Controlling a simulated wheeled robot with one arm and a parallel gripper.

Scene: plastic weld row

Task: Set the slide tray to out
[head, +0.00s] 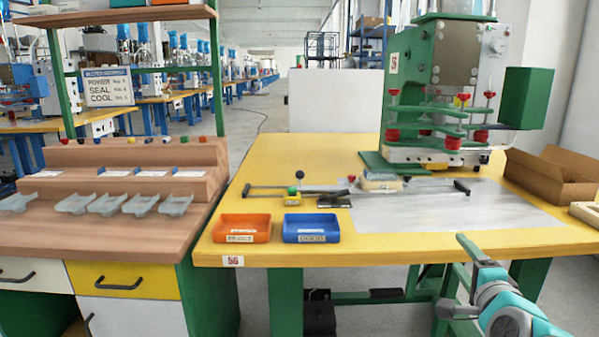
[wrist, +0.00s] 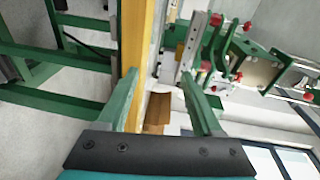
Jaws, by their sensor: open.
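The weld press (head: 440,95), green and grey, stands at the back right of the yellow table. At its foot, a small fixture with a pale piece on it (head: 381,183) sits in front of the green base plate; I take this as the slide tray, but its exact position is hard to tell. A dark bar with a black end grip (head: 462,187) runs to its right. My gripper (wrist: 160,74) is open and empty, its two green fingers apart at the table's edge in the wrist view. In the head view my arm is at the lower right, away from the fixture.
An orange bin (head: 241,228) and a blue bin (head: 311,228) stand at the table's front left. A black-knobbed lever (head: 300,175) is behind them. An open cardboard box (head: 555,172) is at the right. The grey sheet (head: 450,215) is largely clear. A wooden bench (head: 120,240) holds several pale parts.

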